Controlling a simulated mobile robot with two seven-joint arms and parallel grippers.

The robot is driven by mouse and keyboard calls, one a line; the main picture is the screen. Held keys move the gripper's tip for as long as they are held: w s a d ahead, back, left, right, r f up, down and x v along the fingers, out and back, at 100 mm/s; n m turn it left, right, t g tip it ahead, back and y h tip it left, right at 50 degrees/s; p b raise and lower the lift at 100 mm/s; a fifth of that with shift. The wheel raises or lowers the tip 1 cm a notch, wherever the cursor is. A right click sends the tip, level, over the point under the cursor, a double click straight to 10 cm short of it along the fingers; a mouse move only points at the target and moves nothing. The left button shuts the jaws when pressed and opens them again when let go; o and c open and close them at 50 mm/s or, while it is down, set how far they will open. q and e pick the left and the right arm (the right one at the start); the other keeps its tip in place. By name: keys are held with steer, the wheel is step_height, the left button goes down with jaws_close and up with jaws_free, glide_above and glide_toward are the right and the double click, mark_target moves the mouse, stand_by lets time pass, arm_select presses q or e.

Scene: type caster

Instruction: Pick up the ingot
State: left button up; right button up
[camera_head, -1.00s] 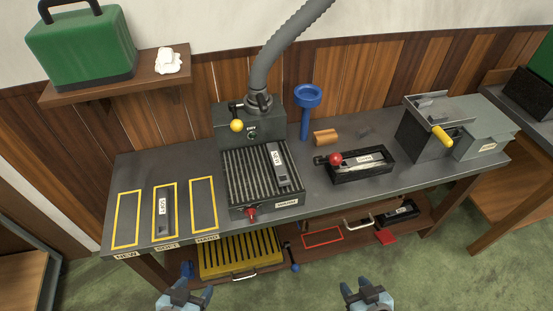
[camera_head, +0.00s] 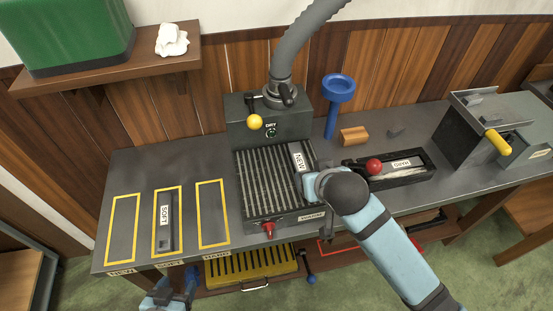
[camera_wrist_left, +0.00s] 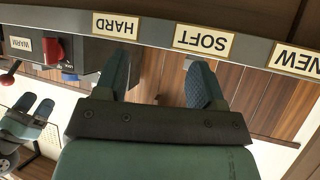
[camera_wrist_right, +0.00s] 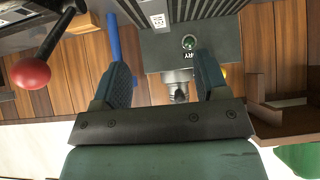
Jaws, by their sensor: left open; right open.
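An ingot labelled NEW (camera_head: 299,158) lies on the right part of the ribbed grate (camera_head: 262,180). In the right wrist view its label (camera_wrist_right: 159,20) appears beyond the fingertips. My right gripper (camera_wrist_right: 165,72) is open, with nothing between its fingers. In the head view my right arm reaches in from the lower right and its hand is at the near end of the NEW ingot; the fingers are hidden there. An ingot labelled SOFT (camera_head: 166,222) lies in the middle yellow outline. A HARD label (camera_head: 402,163) shows in the black tray. My left gripper (camera_head: 177,280) is open and empty before the bench's front edge.
A red-knobbed lever (camera_head: 374,167) stands at the black tray. The grate unit has a yellow-knobbed lever (camera_head: 255,122) behind and a red knob (camera_head: 269,228) in front. The left (camera_head: 122,228) and right yellow outlines (camera_head: 212,213) are empty.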

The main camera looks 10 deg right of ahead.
glide_toward(301, 166)
steer(key=x, duration=0.3)
steer(key=shift+w+a+f, duration=0.15)
steer(key=shift+w+f, duration=0.05)
steer(key=shift+f, duration=0.1)
steer(key=x, duration=0.5)
steer(key=shift+w+f, duration=0.15)
steer(key=shift+w, duration=0.2)
jaws_close()
